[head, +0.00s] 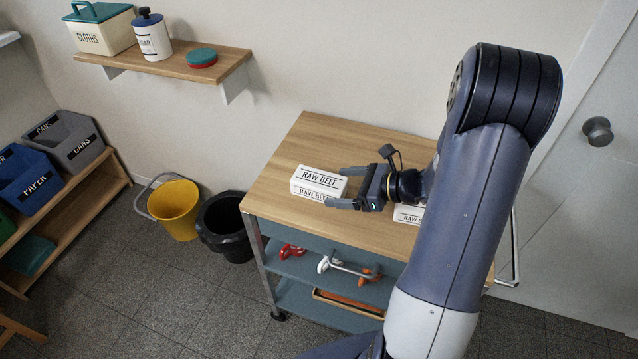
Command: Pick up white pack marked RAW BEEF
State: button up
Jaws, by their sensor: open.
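A white pack marked RAW BEEF (318,181) lies on the wooden top of a trolley (285,150), left of my gripper. My gripper (336,187) is open, its two fingers pointing left at the pack's right end. One fingertip shows by the pack's far right corner and the other overlaps its near right corner. I cannot tell whether they touch it. A second white pack (408,214), its label partly hidden and starting RAW, sits to the right, partly behind my gripper and arm.
The trolley's lower shelves hold red, white and orange items (330,264). A yellow bucket (175,210) and a black bin (226,225) stand on the floor to the left. A wall shelf (165,62) is above. The trolley top's left and back parts are clear.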

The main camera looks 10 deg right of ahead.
aim_at(325, 184)
jog(key=x, duration=0.5)
jog(key=shift+w+r+p, duration=0.15)
jog(key=shift+w+p, duration=0.1)
jog(key=shift+p, duration=0.15)
jog(key=c, duration=1.3)
jog(key=shift+o, duration=0.2)
